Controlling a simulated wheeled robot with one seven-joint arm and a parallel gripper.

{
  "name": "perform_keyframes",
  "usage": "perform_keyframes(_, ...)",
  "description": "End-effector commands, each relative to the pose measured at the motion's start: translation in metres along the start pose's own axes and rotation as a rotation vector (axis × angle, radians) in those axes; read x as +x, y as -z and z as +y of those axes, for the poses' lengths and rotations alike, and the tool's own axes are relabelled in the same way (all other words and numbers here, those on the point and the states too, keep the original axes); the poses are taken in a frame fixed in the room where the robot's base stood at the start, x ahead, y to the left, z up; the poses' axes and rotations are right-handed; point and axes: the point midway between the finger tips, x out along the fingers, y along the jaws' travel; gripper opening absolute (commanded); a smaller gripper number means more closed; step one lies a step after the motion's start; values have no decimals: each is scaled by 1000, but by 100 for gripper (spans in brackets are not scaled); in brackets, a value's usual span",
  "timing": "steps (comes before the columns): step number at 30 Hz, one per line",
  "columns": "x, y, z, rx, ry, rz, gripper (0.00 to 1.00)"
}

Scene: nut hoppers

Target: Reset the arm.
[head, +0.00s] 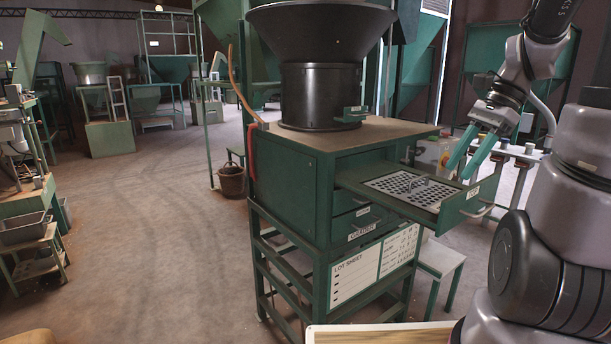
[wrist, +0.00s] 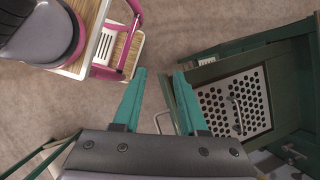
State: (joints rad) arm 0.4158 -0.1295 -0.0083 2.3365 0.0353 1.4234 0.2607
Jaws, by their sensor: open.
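My gripper (head: 472,160) has two teal fingers. It is open and empty, with its fingertips in the air near the front right end of an open drawer (head: 457,213). The drawer is pulled out of the green cabinet (head: 290,190) and holds a perforated metal plate (head: 391,182) with a wire handle. The wrist view shows the plate (wrist: 211,97) to the right of the fingers.
A black hopper (head: 320,85) stands on the cabinet top. A white stool (head: 440,262) is below the drawer. A bench with small containers (head: 515,152) stands behind my gripper. A wicker basket (head: 232,180) sits on the floor; the floor (head: 140,230) at left is clear.

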Motion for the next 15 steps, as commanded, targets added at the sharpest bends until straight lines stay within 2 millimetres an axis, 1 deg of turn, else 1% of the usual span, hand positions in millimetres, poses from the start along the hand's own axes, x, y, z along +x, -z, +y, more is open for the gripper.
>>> perform_keyframes(1, -5, -15, 0, -115, 24, 70, 42)
perform_keyframes(9, -32, -72, 3, -699, 170, 424, 42)
perform_keyframes(12, -42, -89, 5, -865, 223, 528, 42)
perform_keyframes(15, -50, -101, 8, -977, 262, 600, 42)
